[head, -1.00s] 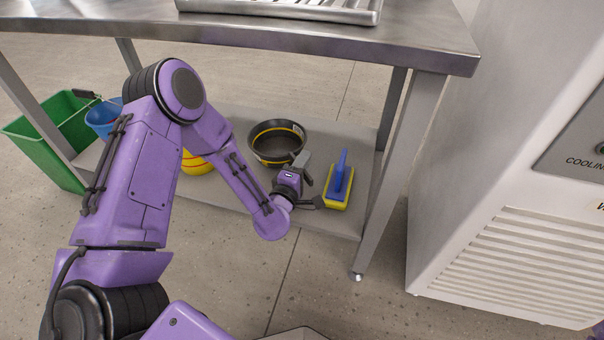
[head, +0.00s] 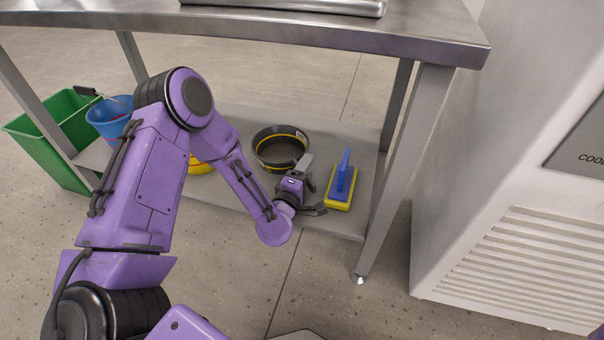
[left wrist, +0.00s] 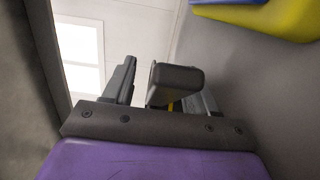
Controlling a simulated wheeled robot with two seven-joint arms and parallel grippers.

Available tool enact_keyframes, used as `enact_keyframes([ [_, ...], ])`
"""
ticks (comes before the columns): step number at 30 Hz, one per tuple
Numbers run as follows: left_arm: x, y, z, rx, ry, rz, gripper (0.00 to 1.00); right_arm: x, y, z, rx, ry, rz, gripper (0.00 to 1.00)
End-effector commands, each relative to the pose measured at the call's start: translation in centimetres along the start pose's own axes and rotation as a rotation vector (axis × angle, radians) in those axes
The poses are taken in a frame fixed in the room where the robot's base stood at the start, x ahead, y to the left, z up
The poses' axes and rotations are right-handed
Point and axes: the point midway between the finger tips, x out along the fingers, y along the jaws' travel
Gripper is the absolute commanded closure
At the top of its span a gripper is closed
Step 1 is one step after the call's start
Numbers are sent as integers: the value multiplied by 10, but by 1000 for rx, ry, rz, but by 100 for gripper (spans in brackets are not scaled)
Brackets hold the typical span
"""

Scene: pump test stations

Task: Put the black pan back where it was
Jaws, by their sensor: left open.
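The black pan (head: 279,152), round with a yellow band, sits on the table's lower shelf (head: 240,117). My left gripper (head: 311,184) is open at the pan's near right side, low over the shelf, between the pan and a brush. I cannot tell whether it touches the pan. In the left wrist view the two fingers (left wrist: 152,82) stand apart. A dark piece with a sliver of yellow shows behind them, too little to identify surely. My right gripper is not in view.
A yellow and blue brush (head: 343,184) is right of the gripper. A table leg (head: 405,165) and a white machine (head: 510,190) stand farther right. A yellow object (head: 201,167) is partly hidden by my arm. A blue bucket (head: 108,122) and green bin (head: 45,140) are left.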

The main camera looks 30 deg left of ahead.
Motion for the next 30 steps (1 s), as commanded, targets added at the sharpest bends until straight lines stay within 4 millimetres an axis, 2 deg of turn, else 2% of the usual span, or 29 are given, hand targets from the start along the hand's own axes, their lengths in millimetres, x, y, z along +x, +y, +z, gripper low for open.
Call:
enact_keyframes([
  [2, -6, 4, 0, 1, -2, -3, 43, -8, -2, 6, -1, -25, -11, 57],
  [8, -57, 5, 1, 1, -5, -8, 43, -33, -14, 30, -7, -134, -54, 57],
  [12, -92, 3, 2, 3, -7, -6, 43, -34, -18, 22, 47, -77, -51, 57],
  [15, -107, 2, 2, 2, -6, -3, 43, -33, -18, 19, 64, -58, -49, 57],
  [21, -120, 2, 0, 0, -2, -2, 43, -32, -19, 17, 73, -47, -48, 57],
  [30, -120, 2, 0, -1, -1, -1, 43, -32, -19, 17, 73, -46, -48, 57],
])
